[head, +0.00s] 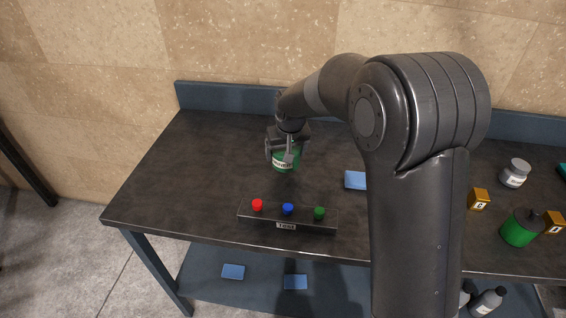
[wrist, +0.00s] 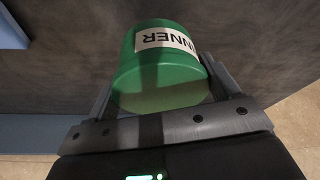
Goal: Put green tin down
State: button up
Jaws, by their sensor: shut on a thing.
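A green tin (head: 285,160) with a white label is held in my gripper (head: 281,148) over the left part of the dark table (head: 175,180). In the wrist view the green tin (wrist: 165,65) sits between the two fingers of my gripper (wrist: 165,100), and part of its label reads "NNER". My gripper is shut on the tin's sides. I cannot tell whether the tin's base touches the table or is a little above it.
A bar with red, blue and green buttons (head: 287,221) lies at the front edge. A blue pad (head: 355,180) lies right of the tin. Yellow numbered blocks (head: 478,199), a grey jar (head: 515,173) and a green container (head: 519,228) stand at the right. The table's left part is clear.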

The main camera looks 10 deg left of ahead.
jog(key=shift+w+a+f, duration=0.1)
jog(key=shift+a+f, duration=0.2)
jog(key=shift+a, duration=0.15)
jog(key=shift+f, duration=1.95)
jog(key=shift+f, duration=0.1)
jog(key=o, duration=1.4)
jog(key=shift+c, duration=0.2)
